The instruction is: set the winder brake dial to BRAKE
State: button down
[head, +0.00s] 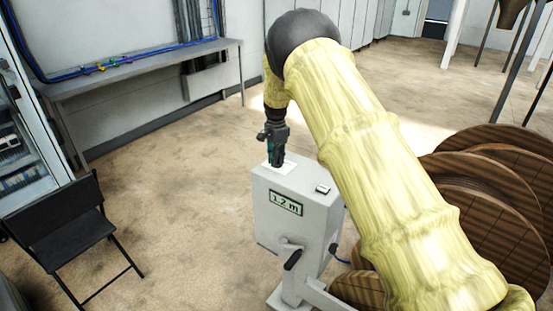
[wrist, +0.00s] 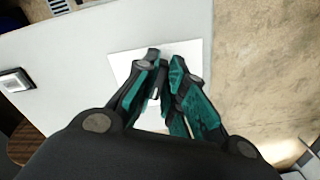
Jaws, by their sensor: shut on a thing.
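The grey winder cabinet (head: 268,228) has a white plate (head: 290,168) on its sloping top. My gripper (head: 276,160) points down onto this plate, with its dark and teal fingers close together. In the wrist view, the fingertips (wrist: 167,62) are over the white plate (wrist: 124,63) with a narrow gap between them. They are shut on the brake dial, which the fingers hide almost wholly. I cannot read the dial's setting or any BRAKE marking.
The cabinet front has a display (head: 286,203) reading 1.2 m. A small switch (head: 322,189) sits on its top, and a crank handle (head: 292,260) sticks out below. Wooden reels (head: 490,185) stand at right. A black chair (head: 68,235) stands at left.

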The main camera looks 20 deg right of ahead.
jog(key=shift+w+r+m, duration=0.1)
jog(key=shift+m, duration=0.7)
jog(key=c, duration=1.5)
grip_release()
notch_tip(320, 180, up, 12)
